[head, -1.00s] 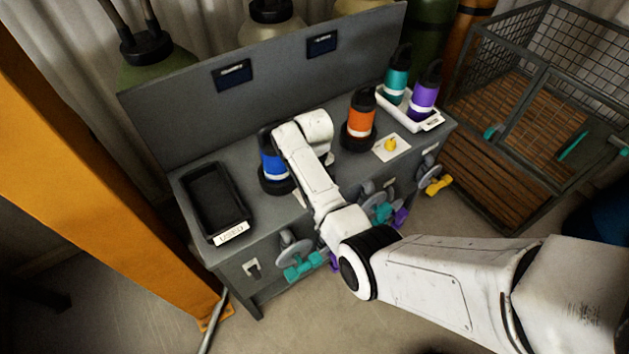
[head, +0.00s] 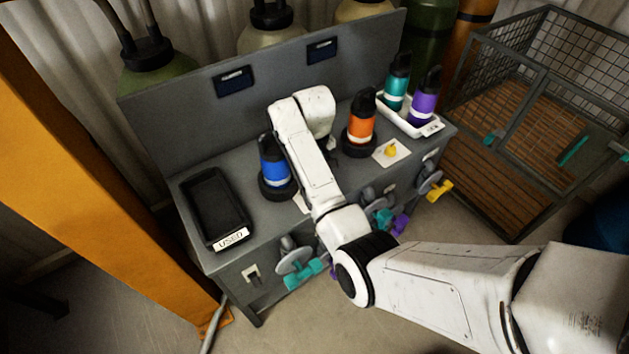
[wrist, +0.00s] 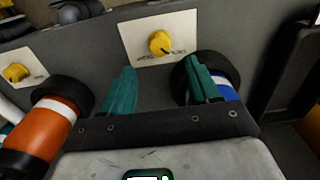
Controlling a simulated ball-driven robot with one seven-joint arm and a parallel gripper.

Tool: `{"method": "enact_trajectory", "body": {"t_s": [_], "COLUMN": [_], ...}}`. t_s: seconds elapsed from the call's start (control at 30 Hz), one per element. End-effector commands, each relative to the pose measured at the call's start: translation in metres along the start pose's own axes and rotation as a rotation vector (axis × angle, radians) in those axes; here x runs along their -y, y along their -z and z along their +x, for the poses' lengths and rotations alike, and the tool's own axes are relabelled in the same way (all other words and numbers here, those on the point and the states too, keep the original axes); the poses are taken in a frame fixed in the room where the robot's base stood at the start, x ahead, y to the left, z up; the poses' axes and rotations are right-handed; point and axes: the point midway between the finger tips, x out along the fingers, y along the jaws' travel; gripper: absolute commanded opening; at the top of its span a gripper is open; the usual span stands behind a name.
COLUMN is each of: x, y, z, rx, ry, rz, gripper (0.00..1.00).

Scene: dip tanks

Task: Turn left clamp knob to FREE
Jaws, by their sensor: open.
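The left clamp knob (wrist: 160,43) is yellow and round, on a white plate (wrist: 133,33) in the wrist view. The plate has small dark print at its lower edge, too small to read surely; I cannot tell the knob's setting. My gripper (wrist: 161,82) has two teal fingers, open and apart, with nothing between them. The knob lies beyond the fingertips, roughly centred between them, and is not touched. In the head view my arm hides the gripper and this knob; only a corner of its plate (head: 301,203) shows.
A blue bottle (head: 274,172) stands left of my arm, close to the right finger in the wrist view. An orange bottle (head: 360,128) and a second yellow knob (head: 391,149) are to the right. A black tray (head: 213,207) and a white tray (head: 411,124) with two bottles flank them.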

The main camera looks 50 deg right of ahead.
Motion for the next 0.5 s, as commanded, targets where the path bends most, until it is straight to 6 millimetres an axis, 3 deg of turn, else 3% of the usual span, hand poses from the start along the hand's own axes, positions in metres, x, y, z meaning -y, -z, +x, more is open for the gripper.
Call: {"method": "enact_trajectory", "body": {"t_s": [0.2, 0.5], "x": [0.000, 0.000], "y": [0.000, 0.000], "z": [-0.024, -0.029], "rx": [-0.001, 0.001], "ry": [0.000, 0.000], "rz": [-0.001, 0.000], "gripper": [0.61, 0.61]}}
